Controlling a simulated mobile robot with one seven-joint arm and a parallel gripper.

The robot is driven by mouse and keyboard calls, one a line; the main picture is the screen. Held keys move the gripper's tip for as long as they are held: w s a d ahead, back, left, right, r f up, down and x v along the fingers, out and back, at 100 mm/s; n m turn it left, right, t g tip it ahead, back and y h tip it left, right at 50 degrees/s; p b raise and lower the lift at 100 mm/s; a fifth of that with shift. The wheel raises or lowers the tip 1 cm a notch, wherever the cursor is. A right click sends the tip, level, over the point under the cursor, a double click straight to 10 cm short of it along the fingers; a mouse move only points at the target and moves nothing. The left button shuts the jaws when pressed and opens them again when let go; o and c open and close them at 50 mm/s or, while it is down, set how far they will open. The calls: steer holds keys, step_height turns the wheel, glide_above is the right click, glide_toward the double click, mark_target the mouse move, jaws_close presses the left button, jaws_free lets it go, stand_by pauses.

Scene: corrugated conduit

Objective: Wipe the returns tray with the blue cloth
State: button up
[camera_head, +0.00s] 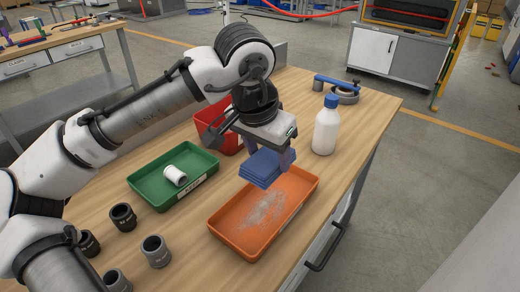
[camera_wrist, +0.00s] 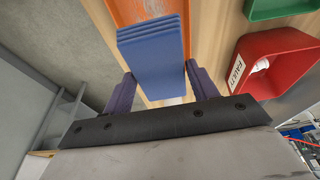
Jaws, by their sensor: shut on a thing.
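The blue cloth (camera_head: 264,167) is a folded, layered pad held in my gripper (camera_head: 272,152). In the wrist view the cloth (camera_wrist: 153,58) sits between the two purple fingers of my gripper (camera_wrist: 160,85). The orange tray (camera_head: 228,238) lies on the bench under and in front of the cloth, with a whitish smear (camera_head: 266,209) on its floor. The cloth is over the tray's far end; whether it touches the tray I cannot tell. In the wrist view the orange tray (camera_wrist: 122,10) shows behind the cloth. I cannot read a returns label on it.
A green tray (camera_head: 143,184) with a white fitting (camera_head: 176,176) is to the left. A red bin (camera_head: 207,124) stands behind my gripper. A white bottle (camera_head: 326,130) stands upright to the right. Several dark fittings (camera_head: 156,252) stand at front left. A blue-handled tool (camera_head: 343,93) lies farther back.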

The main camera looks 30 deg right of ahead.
steer(key=shift+s+a+f, duration=0.1)
steer(key=shift+s+f, duration=0.05)
step_height(320, 180, down, 5)
steer(key=b, duration=0.5)
